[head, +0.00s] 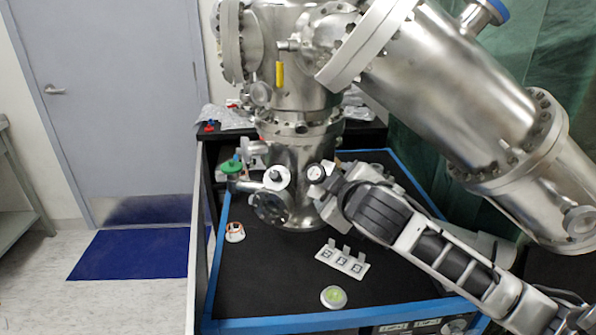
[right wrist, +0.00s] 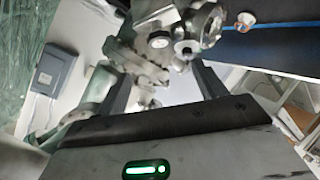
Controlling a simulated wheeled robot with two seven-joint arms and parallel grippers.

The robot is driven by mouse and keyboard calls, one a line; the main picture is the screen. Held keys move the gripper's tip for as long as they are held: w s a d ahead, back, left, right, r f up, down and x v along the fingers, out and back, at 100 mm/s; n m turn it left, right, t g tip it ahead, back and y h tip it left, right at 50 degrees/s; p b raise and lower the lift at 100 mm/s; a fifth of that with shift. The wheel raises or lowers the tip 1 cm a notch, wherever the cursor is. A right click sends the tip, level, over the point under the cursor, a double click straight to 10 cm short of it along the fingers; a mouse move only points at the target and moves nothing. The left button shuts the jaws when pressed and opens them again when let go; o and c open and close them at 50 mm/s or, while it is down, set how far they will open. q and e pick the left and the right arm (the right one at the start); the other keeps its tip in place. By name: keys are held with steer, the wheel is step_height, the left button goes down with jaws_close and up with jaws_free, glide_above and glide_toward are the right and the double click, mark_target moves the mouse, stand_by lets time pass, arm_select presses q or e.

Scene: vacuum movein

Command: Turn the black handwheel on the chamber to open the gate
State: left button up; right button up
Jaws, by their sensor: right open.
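The steel chamber (head: 300,155) stands on the black-topped bench, with flanges and small fittings around its lower part. A white round fitting with a dark centre (head: 277,177) faces forward on it; I cannot tell whether this is the black handwheel. A second small white-faced round part (head: 316,173) sits right beside my right gripper (head: 326,188). My right arm reaches in from the lower right and hides part of the chamber's right side. In the right wrist view the right gripper (right wrist: 160,70) is open, with blurred metal fittings (right wrist: 158,40) beyond its fingers and nothing clearly held.
A green handwheel (head: 231,166) sticks out at the chamber's left. A white bracket plate (head: 342,260), a round part with a green centre (head: 333,297) and a small white-and-red part (head: 234,232) lie on the bench (head: 260,280). A large slanted steel tube (head: 470,90) hangs above my arm.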

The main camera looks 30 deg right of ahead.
steer(key=shift+f, duration=0.1)
steer(key=s+a+f+g+y, duration=0.1)
steer(key=s+a+f+y, duration=0.3)
steer(key=f, duration=0.6)
steer(key=s+a+f+g+y, duration=0.1)
steer(key=s+a+f, duration=0.2)
steer(key=a+f, duration=0.45)
steer(key=s+a+f+m+y, duration=0.2)
steer(key=s+a+f, duration=0.5)
steer(key=s+f, duration=0.5)
steer(key=shift+f+m+g, duration=0.2)
steer(key=shift+m+g, duration=0.2)
steer(key=shift+m, duration=0.3)
steer(key=shift+s, duration=0.1)
